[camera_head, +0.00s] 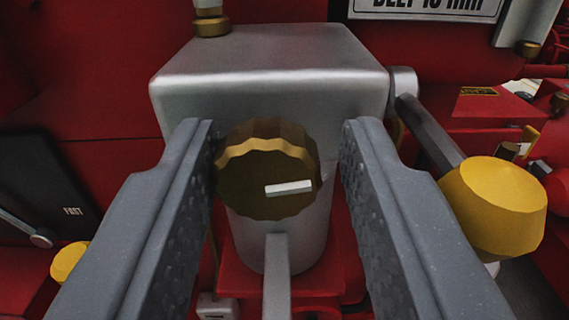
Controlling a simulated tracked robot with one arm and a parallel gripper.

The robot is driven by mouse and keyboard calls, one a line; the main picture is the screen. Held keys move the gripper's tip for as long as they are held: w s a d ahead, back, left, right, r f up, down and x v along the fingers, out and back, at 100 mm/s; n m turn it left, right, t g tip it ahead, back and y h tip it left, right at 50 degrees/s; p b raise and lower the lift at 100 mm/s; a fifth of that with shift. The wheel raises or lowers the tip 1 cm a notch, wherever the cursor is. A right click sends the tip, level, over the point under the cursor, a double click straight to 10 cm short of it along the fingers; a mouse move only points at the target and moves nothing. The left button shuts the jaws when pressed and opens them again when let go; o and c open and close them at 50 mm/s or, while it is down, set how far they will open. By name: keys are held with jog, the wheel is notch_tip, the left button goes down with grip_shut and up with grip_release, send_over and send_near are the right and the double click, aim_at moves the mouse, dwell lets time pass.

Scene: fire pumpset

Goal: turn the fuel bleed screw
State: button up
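The fuel bleed screw looks to be the round brass knob (262,170) with a scalloped rim and a pale bar mark on its face. It sits on the front of a silver metal housing (270,85). My gripper (278,135) is open, with one grey finger on each side of the knob. The left finger's tip is very close to the knob's left edge; I cannot tell if they touch. A gap shows between the knob and the right finger.
A yellow knob (493,208) on a dark lever stands close to the right of my right finger. A smaller yellow knob (69,262) is at lower left, near a dark panel marked FAST (50,190). A grey bar (277,275) stands below the brass knob. Red machinery surrounds everything.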

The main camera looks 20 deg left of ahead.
jog(key=shift+s, duration=0.1)
jog(key=p+v, duration=0.2)
jog(key=v, duration=1.1)
jog(key=shift+s, duration=0.3)
jog(key=shift+d, duration=0.1)
